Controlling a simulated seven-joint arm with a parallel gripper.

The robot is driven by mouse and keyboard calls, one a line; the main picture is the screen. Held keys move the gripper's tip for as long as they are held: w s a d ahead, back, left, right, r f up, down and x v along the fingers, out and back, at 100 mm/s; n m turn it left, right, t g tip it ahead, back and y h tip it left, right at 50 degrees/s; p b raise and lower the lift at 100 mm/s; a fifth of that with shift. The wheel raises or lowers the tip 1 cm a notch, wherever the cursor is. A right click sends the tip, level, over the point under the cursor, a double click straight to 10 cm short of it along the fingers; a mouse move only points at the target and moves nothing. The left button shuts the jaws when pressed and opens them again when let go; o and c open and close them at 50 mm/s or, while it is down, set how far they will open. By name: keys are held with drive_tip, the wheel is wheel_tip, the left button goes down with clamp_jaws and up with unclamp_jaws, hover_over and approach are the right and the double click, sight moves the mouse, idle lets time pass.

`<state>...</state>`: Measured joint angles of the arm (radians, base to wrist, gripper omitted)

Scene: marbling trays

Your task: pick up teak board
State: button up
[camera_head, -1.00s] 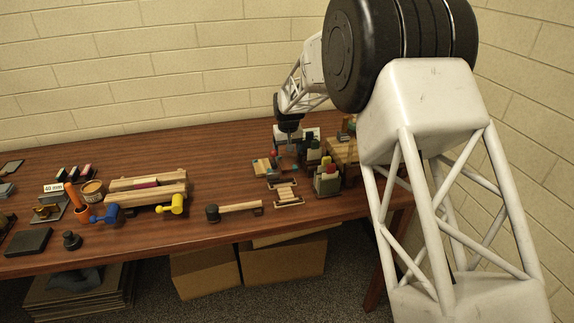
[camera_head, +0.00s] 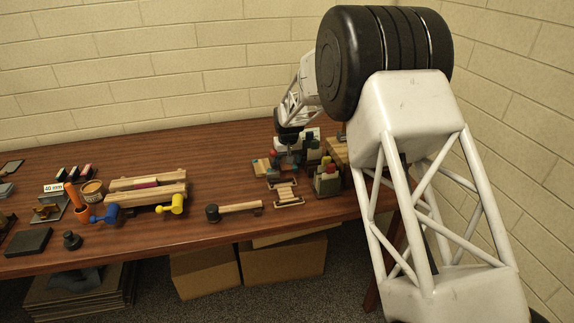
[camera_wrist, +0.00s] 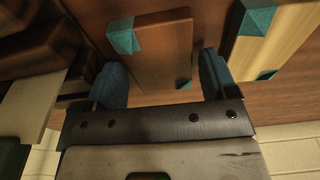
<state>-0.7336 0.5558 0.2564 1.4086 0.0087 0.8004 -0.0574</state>
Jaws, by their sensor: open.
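A reddish-brown board with teal corners, which looks like the teak board (camera_wrist: 165,55), lies flat in the middle of the wrist view. My gripper (camera_wrist: 161,68) is open, with one blue finger on each side of this board and nothing clamped. I cannot tell whether the fingertips touch it. In the head view my gripper (camera_head: 288,158) is low over the boards at the back right of the table and mostly hides the reddish-brown one.
A paler board with teal corners (camera_wrist: 276,35) lies close beside the right finger. Dark shapes and a pale slab (camera_wrist: 32,100) are at the left. In the head view, bottles in a holder (camera_head: 327,180) and a small wooden rack (camera_head: 285,193) stand nearby.

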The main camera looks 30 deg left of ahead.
drive_tip(key=shift+f, duration=0.3)
drive_tip(key=shift+c, duration=0.3)
drive_tip(key=c, duration=0.6)
drive_tip(key=shift+r, duration=0.1)
drive_tip(key=shift+c, duration=0.2)
wheel_tip(320, 180, up, 10)
idle(0.3)
idle(0.5)
